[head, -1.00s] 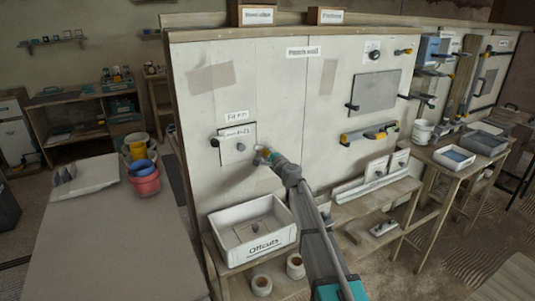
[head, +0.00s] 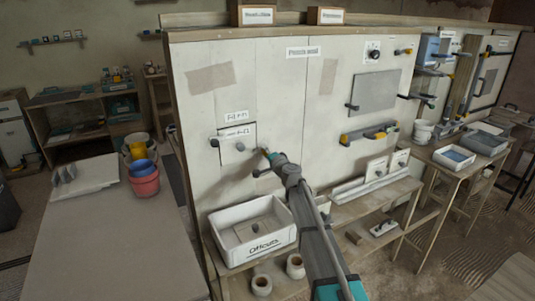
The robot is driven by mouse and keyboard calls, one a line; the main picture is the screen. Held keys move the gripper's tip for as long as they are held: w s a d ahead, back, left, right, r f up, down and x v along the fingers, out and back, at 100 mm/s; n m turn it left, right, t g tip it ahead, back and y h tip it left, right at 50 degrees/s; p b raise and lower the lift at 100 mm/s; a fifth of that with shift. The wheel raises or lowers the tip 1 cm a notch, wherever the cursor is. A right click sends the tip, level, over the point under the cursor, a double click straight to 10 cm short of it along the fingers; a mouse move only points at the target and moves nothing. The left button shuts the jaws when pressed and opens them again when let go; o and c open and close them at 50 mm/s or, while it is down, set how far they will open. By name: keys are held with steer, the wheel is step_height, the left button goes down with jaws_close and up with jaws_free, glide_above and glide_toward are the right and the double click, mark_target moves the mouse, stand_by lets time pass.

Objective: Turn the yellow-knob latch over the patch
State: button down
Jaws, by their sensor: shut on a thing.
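The patch (head: 232,155) is a pale square plate with a dark edge and a small grey knob, set in the wall panel under a paper label. A dark latch (head: 213,142) sits at its left edge. My gripper (head: 263,154) is at the wall just right of the patch, shut on the yellow-knob latch (head: 262,151). Only a small bit of yellow shows at the fingertips; the fingers hide most of this latch, and I cannot tell its angle. A dark spot, perhaps a finger part or shadow, shows below the fingertips.
A white Offcuts box (head: 228,254) stands on the shelf below the patch. A grey panel (head: 376,93) and a yellow level (head: 368,134) are on the wall to the right. A table (head: 110,245) with red and blue buckets (head: 144,180) stands at left.

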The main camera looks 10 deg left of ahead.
steer(key=shift+w, duration=0.15)
steer(key=shift+c, duration=1.5)
jaws_free()
steer(key=shift+s+d, duration=0.1)
steer(key=shift+s, duration=0.15)
steer(key=v, duration=1.1)
steer(key=shift+s+d, duration=0.2)
steer(key=shift+d, duration=0.05)
steer(key=shift+s, duration=0.1)
